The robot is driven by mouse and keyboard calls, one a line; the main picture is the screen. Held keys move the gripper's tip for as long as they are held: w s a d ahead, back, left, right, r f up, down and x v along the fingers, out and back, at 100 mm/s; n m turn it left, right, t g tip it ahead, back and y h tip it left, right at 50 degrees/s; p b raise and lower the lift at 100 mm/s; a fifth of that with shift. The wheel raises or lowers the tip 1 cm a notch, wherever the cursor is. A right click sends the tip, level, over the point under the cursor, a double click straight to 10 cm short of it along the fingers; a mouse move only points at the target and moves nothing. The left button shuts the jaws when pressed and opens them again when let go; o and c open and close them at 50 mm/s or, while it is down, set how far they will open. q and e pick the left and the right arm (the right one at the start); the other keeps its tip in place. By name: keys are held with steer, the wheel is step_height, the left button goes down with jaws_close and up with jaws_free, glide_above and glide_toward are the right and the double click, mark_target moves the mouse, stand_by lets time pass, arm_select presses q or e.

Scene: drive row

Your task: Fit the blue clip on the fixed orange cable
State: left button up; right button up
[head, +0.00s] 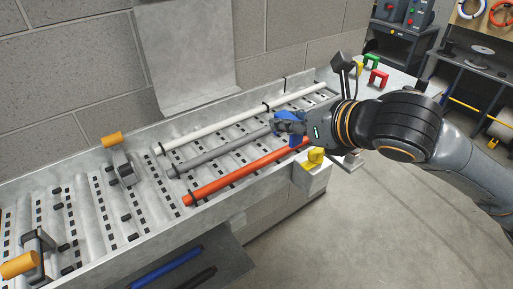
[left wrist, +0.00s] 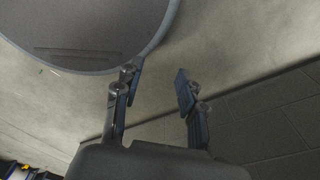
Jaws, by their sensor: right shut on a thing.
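The fixed orange cable (head: 245,172) lies along the front of a slotted metal tray, below a grey cable (head: 225,152) and a white cable (head: 225,124). My right gripper (head: 287,128) is shut on the blue clip (head: 296,142), over the far right part of the cables. The fingers hide much of the clip. Its lower edge shows close to the orange cable; I cannot tell whether they touch. My left gripper (left wrist: 155,83) shows only in the left wrist view, with its fingers apart and nothing between them.
Green (head: 372,60) and red (head: 378,78) clips stand on the surface at the back right. A yellow piece (head: 313,158) sits at the tray's front edge. Orange-ended brackets (head: 112,139) stand on the left. A blue rod (head: 167,268) lies on a lower shelf. Open floor lies right of the bench.

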glide_above(258, 162)
step_height(258, 162, down, 5)
steer(key=shift+d+f+p, duration=0.15)
steer(key=shift+f+p, duration=0.35)
steer(key=f, duration=0.2)
steer(key=f+p, duration=0.1)
steer(key=shift+a, duration=0.25)
steer(key=shift+f, duration=0.2)
arm_select(q)
steer(key=shift+s+a+r, duration=0.15)
steer(key=shift+a+r, duration=0.2)
steer(key=shift+r, duration=0.3)
steer(key=shift+s+a+r, duration=0.15)
steer(key=shift+a+r, duration=0.2)
steer(key=shift+r, duration=0.25)
arm_select(e)
steer(key=shift+d, duration=0.1)
steer(key=shift+f, duration=0.15)
arm_select(q)
steer(key=shift+f, duration=0.15)
arm_select(e)
steer(key=shift+f, duration=0.35)
arm_select(q)
steer(key=shift+d, duration=0.1)
arm_select(e)
steer(key=shift+f, duration=0.15)
